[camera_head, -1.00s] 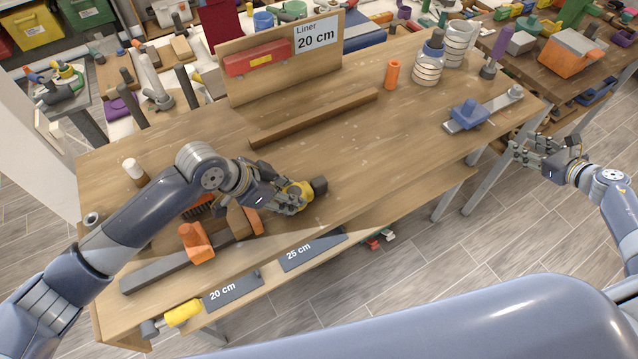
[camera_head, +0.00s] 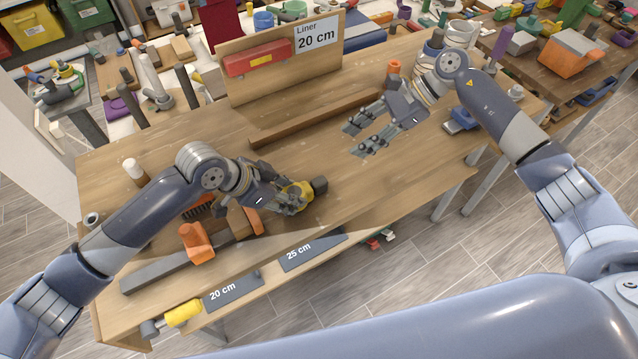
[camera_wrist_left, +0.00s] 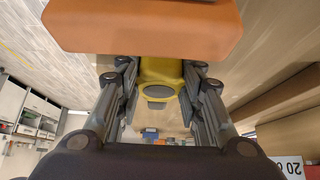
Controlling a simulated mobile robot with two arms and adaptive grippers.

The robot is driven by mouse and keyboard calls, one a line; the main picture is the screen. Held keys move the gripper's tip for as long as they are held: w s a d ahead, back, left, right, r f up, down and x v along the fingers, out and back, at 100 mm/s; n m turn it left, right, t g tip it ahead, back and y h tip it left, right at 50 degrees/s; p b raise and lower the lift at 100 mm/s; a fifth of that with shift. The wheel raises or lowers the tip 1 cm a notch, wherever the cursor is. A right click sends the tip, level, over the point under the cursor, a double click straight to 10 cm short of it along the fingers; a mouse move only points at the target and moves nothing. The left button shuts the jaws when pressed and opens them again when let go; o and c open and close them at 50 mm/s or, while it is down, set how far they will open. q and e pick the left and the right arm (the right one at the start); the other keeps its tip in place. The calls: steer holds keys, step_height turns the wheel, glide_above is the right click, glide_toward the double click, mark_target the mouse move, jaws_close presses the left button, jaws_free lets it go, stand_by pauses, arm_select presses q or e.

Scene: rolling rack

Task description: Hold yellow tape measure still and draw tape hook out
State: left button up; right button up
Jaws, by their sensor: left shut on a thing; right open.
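The yellow tape measure (camera_head: 303,190) is on the wooden workbench (camera_head: 330,215), with a dark end (camera_head: 319,185) facing right. My left gripper (camera_head: 292,198) is shut on it. The left wrist view shows the yellow tape measure (camera_wrist_left: 160,78) between the two fingers of my left gripper (camera_wrist_left: 160,100). I cannot make out the tape hook. My right gripper (camera_head: 364,138) is open and empty, over the bench to the right of the tape measure and apart from it.
A brown wooden strip (camera_head: 315,118) lies behind the tape measure. An orange-handled tool (camera_head: 197,243) lies front left. Bench space between the grippers is clear.

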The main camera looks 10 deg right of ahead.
mark_target(320, 180)
steer(key=s+a+r+n+g+h, duration=0.2)
steer(key=s+a+n+h, duration=0.1)
steer(key=a, duration=0.2)
steer(key=x, duration=1)
steer(key=shift+s+f, duration=0.15)
steer(key=shift+s, duration=0.05)
steer(key=c, duration=0.7)
